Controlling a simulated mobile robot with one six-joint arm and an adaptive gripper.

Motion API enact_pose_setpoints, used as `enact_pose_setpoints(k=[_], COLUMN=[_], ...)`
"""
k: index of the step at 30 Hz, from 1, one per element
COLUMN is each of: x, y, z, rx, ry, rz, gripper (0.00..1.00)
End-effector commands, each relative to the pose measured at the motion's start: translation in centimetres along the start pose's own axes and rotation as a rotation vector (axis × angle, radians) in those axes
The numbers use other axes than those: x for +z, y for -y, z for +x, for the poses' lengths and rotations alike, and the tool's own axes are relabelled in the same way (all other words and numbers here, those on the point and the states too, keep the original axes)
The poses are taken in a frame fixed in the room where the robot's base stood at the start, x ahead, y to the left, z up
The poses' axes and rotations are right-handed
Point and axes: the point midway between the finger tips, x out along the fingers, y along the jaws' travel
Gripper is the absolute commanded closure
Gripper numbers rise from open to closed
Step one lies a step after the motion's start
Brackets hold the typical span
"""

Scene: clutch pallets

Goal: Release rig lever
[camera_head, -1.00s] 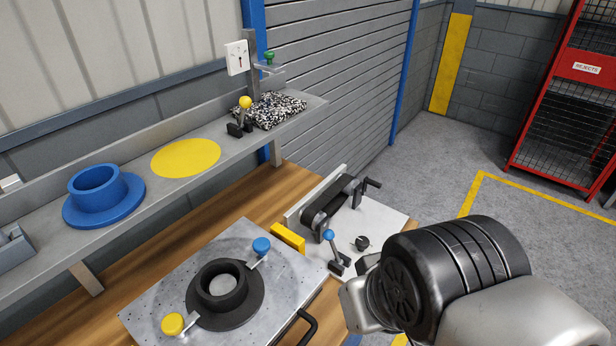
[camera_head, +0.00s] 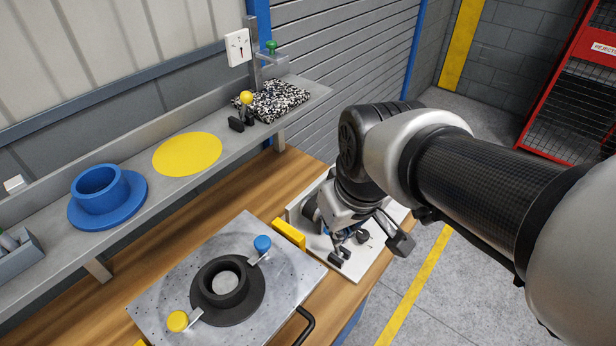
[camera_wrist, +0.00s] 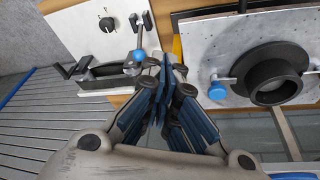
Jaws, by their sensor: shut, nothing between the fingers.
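The rig is a pale plate (camera_wrist: 72,30) at the right end of the bench, with a belt unit (camera_wrist: 100,78) on it. Its lever (camera_wrist: 140,38) has a blue knob and stands on a dark base, which shows in the head view (camera_head: 338,258). In the wrist view my gripper (camera_wrist: 170,65) has its blue-padded fingers together and empty. The fingertips appear just beside the knob; I cannot tell whether they touch. In the head view my gripper (camera_head: 342,236) points down over the rig and hides most of the lever and belt unit.
A metal fixture plate (camera_head: 160,300) holds a dark flanged ring (camera_head: 250,305) under blue- and yellow-knobbed clamps. A yellow block (camera_head: 288,234) stands between plate and rig. The shelf behind bears a blue flanged part (camera_head: 125,205), a yellow disc (camera_head: 187,154) and a yellow-knobbed lever (camera_head: 247,98).

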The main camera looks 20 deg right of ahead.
Motion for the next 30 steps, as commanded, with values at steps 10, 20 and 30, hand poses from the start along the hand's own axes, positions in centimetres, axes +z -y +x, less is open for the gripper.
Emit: enact_pose_setpoints(k=[10,20,30], x=[-8.9,-10.2,-10.0], y=[-2.5,-3.0,-3.0], z=[4.4,6.8,7.4], rx=[-0.052,-0.066,-0.066], ry=[0.127,0.147,0.148], rz=[-0.21,-0.262,-0.261], gripper=[1.0,1.0,1.0])
